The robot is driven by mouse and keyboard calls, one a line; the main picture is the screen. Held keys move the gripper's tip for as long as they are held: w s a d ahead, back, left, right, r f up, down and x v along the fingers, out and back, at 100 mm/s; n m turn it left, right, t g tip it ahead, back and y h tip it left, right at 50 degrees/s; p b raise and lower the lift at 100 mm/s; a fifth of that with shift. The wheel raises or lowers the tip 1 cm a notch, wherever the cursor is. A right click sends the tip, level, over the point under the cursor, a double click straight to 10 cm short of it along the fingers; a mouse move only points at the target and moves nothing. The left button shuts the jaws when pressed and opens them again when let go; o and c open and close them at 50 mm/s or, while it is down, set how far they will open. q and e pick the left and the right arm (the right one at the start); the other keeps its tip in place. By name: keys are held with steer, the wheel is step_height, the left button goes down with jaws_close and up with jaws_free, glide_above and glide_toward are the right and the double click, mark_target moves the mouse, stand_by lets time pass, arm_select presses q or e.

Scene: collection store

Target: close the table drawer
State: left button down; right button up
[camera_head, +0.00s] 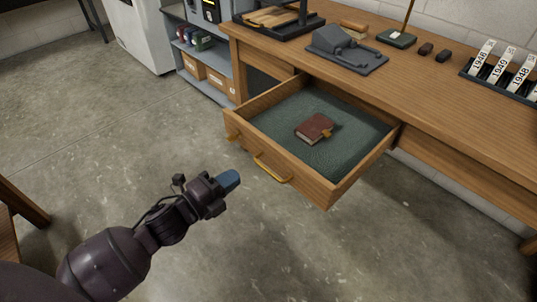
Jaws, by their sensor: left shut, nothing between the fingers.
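The table drawer (278,168) is pulled well out of the wooden table (440,100). It has wooden walls, a green lining and a yellow handle (270,170) on its front. A small dark red book (316,128) with a tan clasp or tab lies inside. My left gripper (230,180) is shut and empty, its blue fingertips in front of the drawer front, to the left of the handle in the picture and apart from it. My right gripper is not in view.
On the tabletop stand a grey device (346,50), a dark-framed tray (275,22), a green-based stand (396,38) and a rack of year labels (502,72). A grey shelf (203,66) holds boxes. Concrete floor in front of the drawer is clear.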

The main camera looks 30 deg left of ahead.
mark_target(275, 149)
arm_select(q)
steer(key=b+x, duration=0.2)
steer(key=x, duration=0.8)
steer(key=shift+w+f, duration=0.1)
steer(key=shift+f, duration=0.1)
steer(key=shift+b+x, duration=0.35)
steer(key=shift+x, duration=0.4)
steer(key=shift+r, duration=0.15)
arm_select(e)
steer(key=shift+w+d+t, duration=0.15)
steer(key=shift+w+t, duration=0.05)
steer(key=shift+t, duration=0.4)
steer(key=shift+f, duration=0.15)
arm_select(q)
steer(key=shift+d, duration=0.15)
